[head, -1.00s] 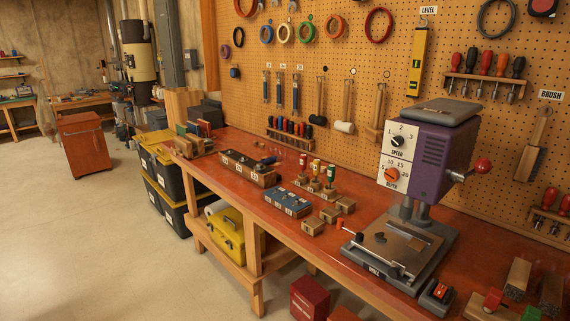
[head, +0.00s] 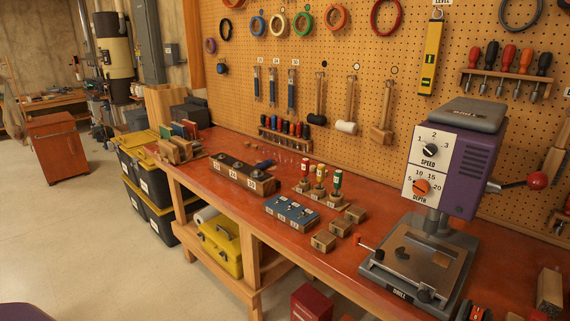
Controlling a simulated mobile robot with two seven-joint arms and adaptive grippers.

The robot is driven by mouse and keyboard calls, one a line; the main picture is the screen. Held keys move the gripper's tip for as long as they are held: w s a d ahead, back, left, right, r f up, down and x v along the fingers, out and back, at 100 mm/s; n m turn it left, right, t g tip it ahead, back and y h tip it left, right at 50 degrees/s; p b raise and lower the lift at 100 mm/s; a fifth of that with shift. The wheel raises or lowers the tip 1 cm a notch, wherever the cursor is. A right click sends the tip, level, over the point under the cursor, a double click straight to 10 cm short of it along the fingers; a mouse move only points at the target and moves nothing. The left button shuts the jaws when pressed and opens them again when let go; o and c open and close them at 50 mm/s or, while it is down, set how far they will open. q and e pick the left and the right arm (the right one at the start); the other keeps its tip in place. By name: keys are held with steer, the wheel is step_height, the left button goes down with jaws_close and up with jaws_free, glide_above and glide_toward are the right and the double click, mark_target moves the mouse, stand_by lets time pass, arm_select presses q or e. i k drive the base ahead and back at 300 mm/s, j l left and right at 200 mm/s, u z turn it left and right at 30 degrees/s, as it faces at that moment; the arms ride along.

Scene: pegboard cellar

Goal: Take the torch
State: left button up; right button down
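No torch can be made out with certainty. Neither of my grippers is in the head view.
A purple drill press (head: 448,165) stands at the bench's right. A blue labelled box (head: 291,212), small wooden blocks (head: 323,240) and small coloured bottles (head: 320,176) stand mid-bench. A yellow toolbox (head: 222,246) sits underneath. The floor (head: 110,270) at left is clear.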

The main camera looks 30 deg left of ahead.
mark_target(265, 164)
steer(key=i+j+z, duration=0.2)
steer(key=j, duration=0.3)
steer(key=j+z, duration=0.2)
steer(key=j, duration=0.3)
steer(key=i+j+z, duration=0.2)
steer(key=j, duration=1.95)
steer(key=k, duration=0.1)
